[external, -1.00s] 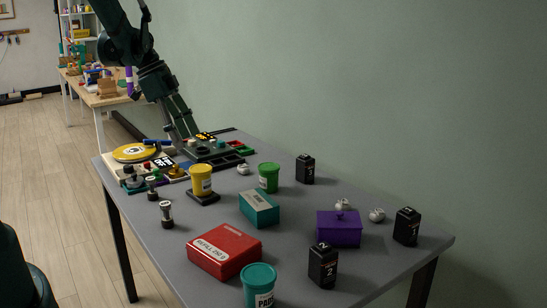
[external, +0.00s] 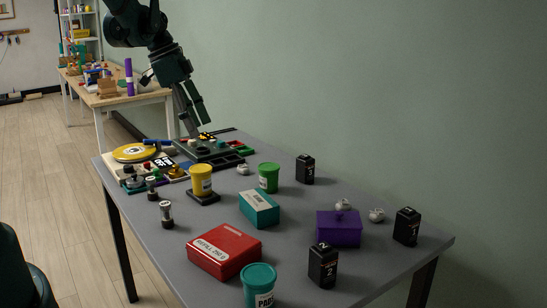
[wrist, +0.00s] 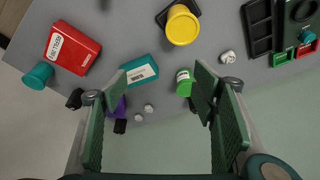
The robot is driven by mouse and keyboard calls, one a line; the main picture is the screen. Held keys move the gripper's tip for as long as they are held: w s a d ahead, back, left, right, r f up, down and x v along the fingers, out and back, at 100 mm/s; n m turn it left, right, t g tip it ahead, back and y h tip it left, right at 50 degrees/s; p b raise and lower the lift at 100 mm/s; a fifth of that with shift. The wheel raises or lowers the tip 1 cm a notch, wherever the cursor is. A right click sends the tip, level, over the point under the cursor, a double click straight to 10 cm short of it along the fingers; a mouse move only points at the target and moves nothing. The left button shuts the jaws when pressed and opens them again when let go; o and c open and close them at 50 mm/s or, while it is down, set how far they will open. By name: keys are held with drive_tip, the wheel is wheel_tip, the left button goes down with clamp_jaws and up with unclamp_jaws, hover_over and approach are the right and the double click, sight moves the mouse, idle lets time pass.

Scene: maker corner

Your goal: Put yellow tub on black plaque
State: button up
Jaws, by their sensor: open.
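The yellow tub (external: 200,178) stands upright on the black plaque (external: 206,198), towards the left of the grey table. In the wrist view the yellow tub (wrist: 182,27) is near the top, with the dark plaque (wrist: 162,19) showing under its edge. My gripper (external: 194,133) is open and empty, over the back left of the table behind the tub and apart from it. Its two spread fingers (wrist: 148,88) show in the wrist view, with nothing held between them.
A green tub (external: 268,177), teal box (external: 259,208), red box (external: 224,251), purple box (external: 338,229) and teal tub (external: 258,286) stand nearby. A turntable (external: 134,153) and a dark tray (external: 218,152) crowd the back left.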

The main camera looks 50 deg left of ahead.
drive_tip(key=s+d+r+n+y, duration=0.1)
drive_tip(key=d+r, duration=0.3)
drive_tip(key=d, duration=0.3)
drive_tip(key=s+d+r+n+t, duration=0.1)
drive_tip(key=s+d+r, duration=0.15)
drive_tip(key=d, duration=0.45)
drive_tip(key=s+d+r+n+y, duration=0.1)
drive_tip(key=d+r, duration=0.3)
drive_tip(key=d, duration=0.3)
drive_tip(key=s+d+r+n+t, duration=0.2)
drive_tip(key=s+d+r+n, duration=0.1)
drive_tip(key=s+d, duration=0.9)
drive_tip(key=d+n, duration=0.1)
drive_tip(key=d, duration=0.4)
drive_tip(key=shift+s+t, duration=0.15)
drive_tip(key=shift+t, duration=0.25)
